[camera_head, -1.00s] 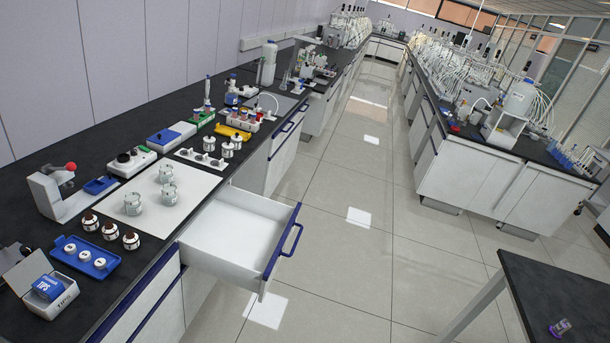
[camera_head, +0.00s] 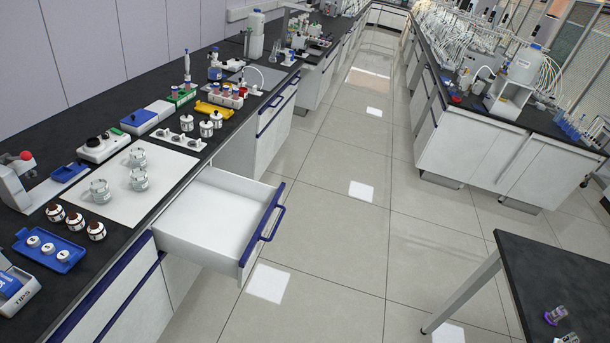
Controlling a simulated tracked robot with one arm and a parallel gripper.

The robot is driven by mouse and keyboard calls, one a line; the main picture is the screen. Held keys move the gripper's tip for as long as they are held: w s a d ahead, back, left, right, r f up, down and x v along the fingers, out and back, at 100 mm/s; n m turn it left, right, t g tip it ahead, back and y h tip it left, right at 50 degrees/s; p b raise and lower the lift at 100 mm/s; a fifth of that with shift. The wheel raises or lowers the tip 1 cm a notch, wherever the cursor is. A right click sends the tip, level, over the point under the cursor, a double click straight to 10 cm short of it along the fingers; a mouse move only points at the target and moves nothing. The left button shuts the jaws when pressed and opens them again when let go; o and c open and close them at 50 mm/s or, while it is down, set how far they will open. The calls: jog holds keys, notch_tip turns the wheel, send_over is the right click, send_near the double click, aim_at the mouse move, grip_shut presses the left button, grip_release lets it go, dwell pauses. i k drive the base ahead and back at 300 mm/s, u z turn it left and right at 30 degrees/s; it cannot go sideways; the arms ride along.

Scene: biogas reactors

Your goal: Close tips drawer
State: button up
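The drawer (camera_head: 203,217) is pulled out from under the left bench, into the aisle. Its inside is white and looks empty. Its front panel has a blue edge and a blue bar handle (camera_head: 272,222) facing right. The tips box (camera_head: 14,290), marked TIPS, stands on the bench at the lower left, cut off by the picture edge. My gripper is not visible in this view.
The left bench (camera_head: 95,225) carries glass beakers (camera_head: 139,178), brown-capped bottles (camera_head: 75,221) and a blue tray (camera_head: 50,250). A dark table (camera_head: 550,275) stands at the lower right. The tiled floor (camera_head: 345,225) between is clear.

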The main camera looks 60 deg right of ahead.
aim_at(221, 222)
jog(key=z, duration=1.2)
jog(key=i, duration=1.05)
jog(key=z, duration=1.4)
jog(key=k, duration=0.95)
jog(key=u, duration=0.75)
